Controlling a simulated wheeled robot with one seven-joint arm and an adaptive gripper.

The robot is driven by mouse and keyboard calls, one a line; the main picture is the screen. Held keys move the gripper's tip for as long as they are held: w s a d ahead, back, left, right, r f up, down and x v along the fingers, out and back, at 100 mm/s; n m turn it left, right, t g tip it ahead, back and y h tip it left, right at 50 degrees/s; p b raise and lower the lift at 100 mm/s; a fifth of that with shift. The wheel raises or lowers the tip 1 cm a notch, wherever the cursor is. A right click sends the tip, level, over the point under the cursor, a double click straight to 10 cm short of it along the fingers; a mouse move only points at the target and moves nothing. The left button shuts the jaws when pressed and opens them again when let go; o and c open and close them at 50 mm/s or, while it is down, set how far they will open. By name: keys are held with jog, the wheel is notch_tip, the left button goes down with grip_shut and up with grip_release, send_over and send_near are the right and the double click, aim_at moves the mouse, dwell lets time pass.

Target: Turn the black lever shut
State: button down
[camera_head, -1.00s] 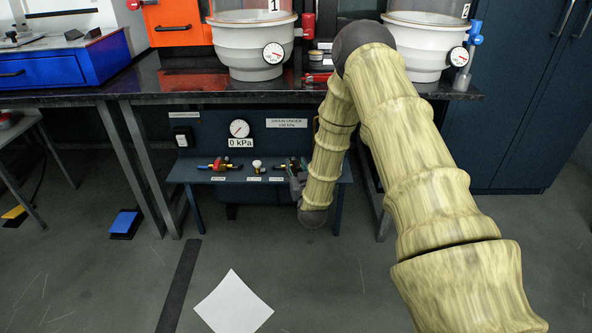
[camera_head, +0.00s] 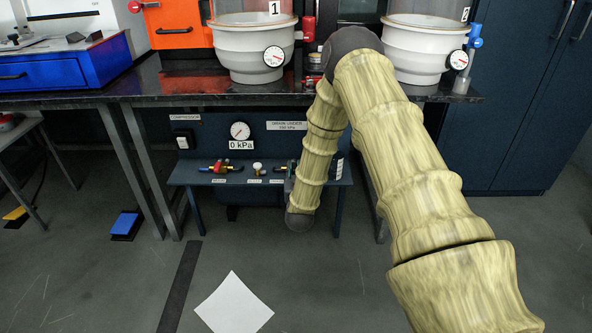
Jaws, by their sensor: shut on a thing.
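A drain valve (camera_head: 279,169) sits at the right of the low blue shelf, under the drain sign. Only its left part shows, and the black lever itself is hidden behind my arm. My gripper (camera_head: 291,168) is at this valve, almost wholly covered by my forearm, with just a dark sliver showing at the forearm's left edge. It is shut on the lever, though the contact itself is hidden.
A gauge (camera_head: 240,131) above reads 0 kPa. The bench (camera_head: 160,99) overhangs the shelf. White paper (camera_head: 234,303) lies on the open floor.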

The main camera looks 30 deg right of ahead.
jog(key=shift+w+a+r+m+g+h, duration=0.1)
jog(key=shift+w+a+m+g+h, duration=0.15)
jog(key=shift+m+g+h, duration=0.35)
jog(key=c, duration=1.4)
grip_release()
jog(key=shift+o, duration=0.2)
jog(key=shift+s, duration=0.1)
jog(key=shift+s, duration=0.1)
jog(key=shift+s+a, duration=0.2)
jog(key=v, duration=1.1)
jog(key=shift+f, duration=0.3)
jog(key=shift+s, duration=0.1)
